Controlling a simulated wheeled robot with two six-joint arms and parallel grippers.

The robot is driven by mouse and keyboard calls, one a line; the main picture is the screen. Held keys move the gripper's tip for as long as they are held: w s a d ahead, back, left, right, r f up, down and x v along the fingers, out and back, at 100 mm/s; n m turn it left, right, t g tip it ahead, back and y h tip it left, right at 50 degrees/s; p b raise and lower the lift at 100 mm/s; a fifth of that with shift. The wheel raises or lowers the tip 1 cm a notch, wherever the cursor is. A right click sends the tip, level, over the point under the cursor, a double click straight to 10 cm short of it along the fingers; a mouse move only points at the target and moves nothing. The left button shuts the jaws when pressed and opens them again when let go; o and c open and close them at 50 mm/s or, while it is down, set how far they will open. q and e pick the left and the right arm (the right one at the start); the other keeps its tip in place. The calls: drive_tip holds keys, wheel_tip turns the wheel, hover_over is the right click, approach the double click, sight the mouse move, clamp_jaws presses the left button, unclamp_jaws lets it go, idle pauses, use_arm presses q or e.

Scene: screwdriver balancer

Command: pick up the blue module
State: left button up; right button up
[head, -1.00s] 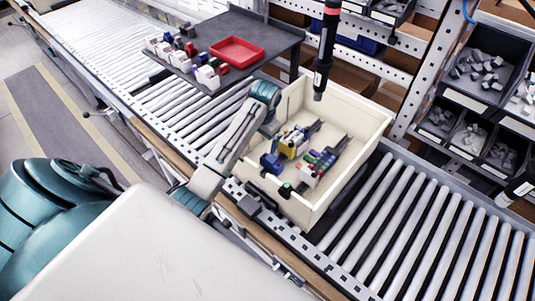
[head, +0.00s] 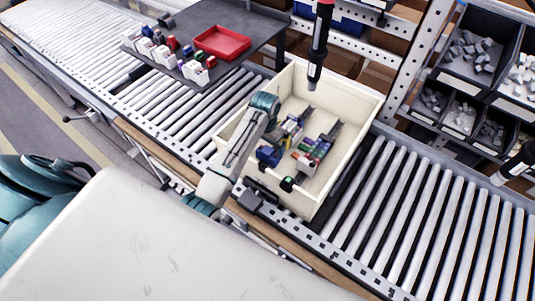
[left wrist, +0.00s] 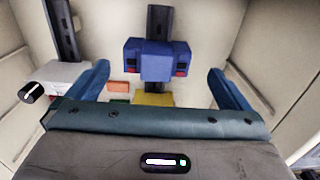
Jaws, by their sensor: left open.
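The blue module (head: 268,156) sits in the cream crate (head: 345,160), at the near end of a dark rail with yellow parts beside it. In the left wrist view the blue module (left wrist: 157,60) is ahead of my left gripper (left wrist: 157,74), between the two spread fingers in the picture, with nothing held. In the head view my left gripper (head: 273,124) reaches down into the crate, mostly hidden by its own arm. I cannot tell its exact height above the module. My right gripper is not in view.
A second rail with white, red and green modules (head: 310,152) lies close by in the crate. A black screwdriver (head: 319,45) hangs over the crate's far side. A dark shelf with a red tray (head: 222,43) and several modules stands beyond. The roller conveyor (head: 430,210) right of the crate is clear.

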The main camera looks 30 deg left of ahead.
sight(268, 150)
use_arm(q)
drive_tip(key=f, duration=0.1)
drive_tip(key=f+p, duration=0.1)
drive_tip(key=f, duration=0.1)
drive_tip(key=shift+w+d+f, duration=0.1)
drive_tip(key=shift+w+d, duration=0.1)
drive_tip(key=shift+f+p, duration=0.35)
drive_tip(key=shift+f, duration=0.2)
drive_tip(key=shift+c, duration=0.7)
drive_tip(key=c, duration=1.2)
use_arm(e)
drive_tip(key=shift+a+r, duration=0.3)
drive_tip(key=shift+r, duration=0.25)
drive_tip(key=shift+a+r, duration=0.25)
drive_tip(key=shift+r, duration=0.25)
use_arm(q)
drive_tip(key=shift+o, duration=0.2)
